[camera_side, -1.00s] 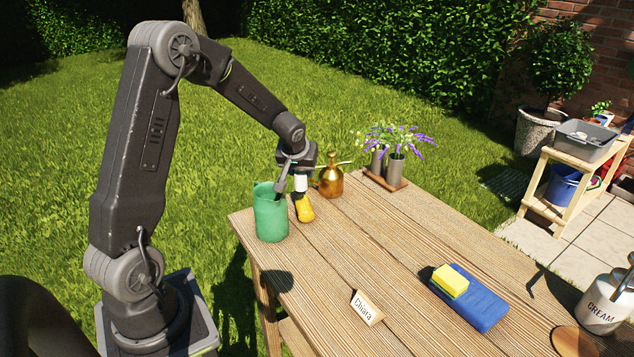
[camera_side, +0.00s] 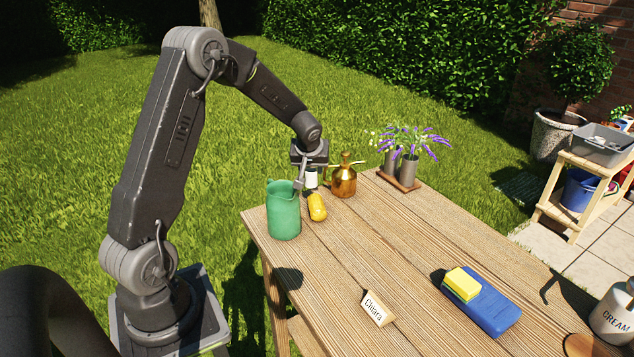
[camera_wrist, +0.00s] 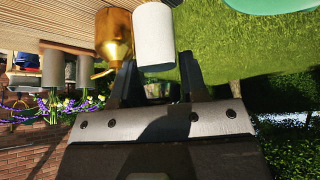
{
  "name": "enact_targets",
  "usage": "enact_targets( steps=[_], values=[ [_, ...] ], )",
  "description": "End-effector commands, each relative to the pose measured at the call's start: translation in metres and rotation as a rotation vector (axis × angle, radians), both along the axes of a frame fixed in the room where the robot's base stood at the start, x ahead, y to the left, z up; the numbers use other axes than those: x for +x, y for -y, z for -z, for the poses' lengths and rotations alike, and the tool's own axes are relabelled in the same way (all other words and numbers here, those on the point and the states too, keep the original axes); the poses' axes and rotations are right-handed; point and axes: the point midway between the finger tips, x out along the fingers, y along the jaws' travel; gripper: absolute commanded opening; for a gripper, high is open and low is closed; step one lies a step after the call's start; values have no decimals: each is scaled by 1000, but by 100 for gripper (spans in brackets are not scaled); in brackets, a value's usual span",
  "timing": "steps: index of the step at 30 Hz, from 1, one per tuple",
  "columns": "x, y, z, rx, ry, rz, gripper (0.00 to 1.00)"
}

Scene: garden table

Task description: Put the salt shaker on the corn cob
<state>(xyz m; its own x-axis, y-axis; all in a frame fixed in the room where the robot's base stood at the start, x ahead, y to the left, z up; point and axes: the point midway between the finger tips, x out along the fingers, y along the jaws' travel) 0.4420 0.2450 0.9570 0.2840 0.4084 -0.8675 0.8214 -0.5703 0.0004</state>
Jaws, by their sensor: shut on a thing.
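The salt shaker (camera_side: 311,179) is a small white cylinder. My gripper (camera_side: 306,181) is shut on it. In the wrist view the shaker (camera_wrist: 154,38) shows between the two dark fingers (camera_wrist: 158,80). The yellow corn cob (camera_side: 317,207) lies on the wooden table, just below the shaker in the side view. A small gap shows between them there. The cob is not seen in the wrist view.
A green jug (camera_side: 284,212) stands left of the cob, close to my gripper. A copper sprayer (camera_side: 343,180) stands right of it. Flower pots (camera_side: 408,170) on a wooden tray are farther back. A name card (camera_side: 377,308) and a yellow sponge on a blue block (camera_side: 487,308) lie nearer.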

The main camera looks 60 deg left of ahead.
Motion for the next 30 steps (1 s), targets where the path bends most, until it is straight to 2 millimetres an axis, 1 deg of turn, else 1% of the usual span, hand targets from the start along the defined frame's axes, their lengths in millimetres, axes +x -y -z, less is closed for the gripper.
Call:
enact_targets(
  steps=[1, 4, 7, 12, 15, 27, 28, 30],
  values=[
    [6, 4, 4, 0, -1, 3, 14],
    [12, 7, 8, 1, 0, 1, 14],
    [14, 8, 15, 0, -2, -1, 14],
    [14, 8, 40, 0, -3, 1, 14],
    [14, 8, 48, 1, -1, 0, 14],
    [14, 8, 53, 0, 0, 0, 14],
    [14, 8, 53, 0, 0, 0, 41],
    [14, 8, 53, 0, 0, 0, 48]
  ],
)
